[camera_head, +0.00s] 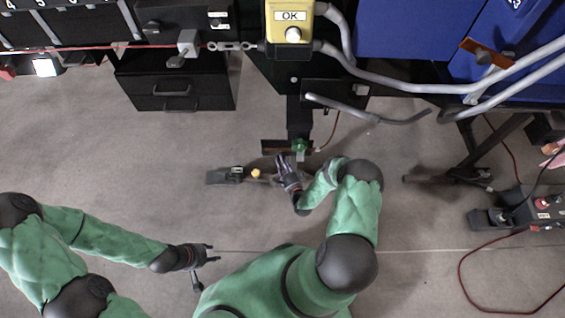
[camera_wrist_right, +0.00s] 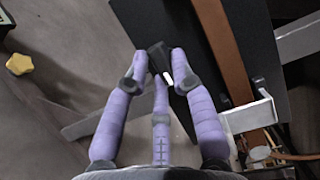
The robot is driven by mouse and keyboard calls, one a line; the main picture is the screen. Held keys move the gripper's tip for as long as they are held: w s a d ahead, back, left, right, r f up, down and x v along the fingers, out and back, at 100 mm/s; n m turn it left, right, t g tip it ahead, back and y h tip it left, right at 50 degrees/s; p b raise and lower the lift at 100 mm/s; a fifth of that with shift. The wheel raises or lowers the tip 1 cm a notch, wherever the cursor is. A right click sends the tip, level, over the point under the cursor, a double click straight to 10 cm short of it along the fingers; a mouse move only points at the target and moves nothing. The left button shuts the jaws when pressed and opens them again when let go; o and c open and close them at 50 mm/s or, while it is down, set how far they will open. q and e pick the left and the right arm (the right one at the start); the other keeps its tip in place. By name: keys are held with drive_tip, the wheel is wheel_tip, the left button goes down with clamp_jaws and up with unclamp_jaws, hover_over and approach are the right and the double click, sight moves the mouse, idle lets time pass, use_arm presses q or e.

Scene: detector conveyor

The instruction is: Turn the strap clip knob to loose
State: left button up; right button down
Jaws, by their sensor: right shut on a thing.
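In the right wrist view, my right gripper (camera_wrist_right: 159,68) has its fingers closed around a small black knob-like piece (camera_wrist_right: 157,53) with a white mark, in front of a black plate (camera_wrist_right: 275,80). I take this piece to be the strap clip knob; its setting cannot be read. A brown strap (camera_wrist_right: 228,45) runs across the plate to its right. In the head view, my right gripper (camera_head: 281,158) is at the stand below the yellow OK box, and its fingers hide the knob. My left gripper (camera_head: 213,253) is open and empty above the floor at lower left.
A yellow star-shaped knob (camera_wrist_right: 19,64) is at the left of the wrist view; it also shows in the head view (camera_head: 256,173). A white bracket (camera_wrist_right: 250,116) stands beside the strap. Grey pipes (camera_head: 430,92) and the OK box (camera_head: 290,22) are above. Floor around my left gripper is clear.

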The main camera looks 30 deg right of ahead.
drive_tip(key=shift+a+r+n+g+h+p, duration=0.15)
drive_tip(key=shift+n+g+h+p, duration=0.7)
drive_tip(key=shift+n, duration=1.4)
drive_tip(key=shift+d+r+n+g+h+p, duration=0.1)
drive_tip(key=shift+r+n+g+h+p, duration=0.3)
drive_tip(key=shift+n+g, duration=1.35)
drive_tip(key=shift+a+r+n+g+h+p, duration=0.1)
drive_tip(key=shift+n+g+h+p, duration=0.5)
drive_tip(key=shift+n, duration=2.1)
drive_tip(key=shift+h, duration=0.35)
drive_tip(key=c, duration=1)
unclamp_jaws()
drive_tip(key=shift+c, duration=0.2)
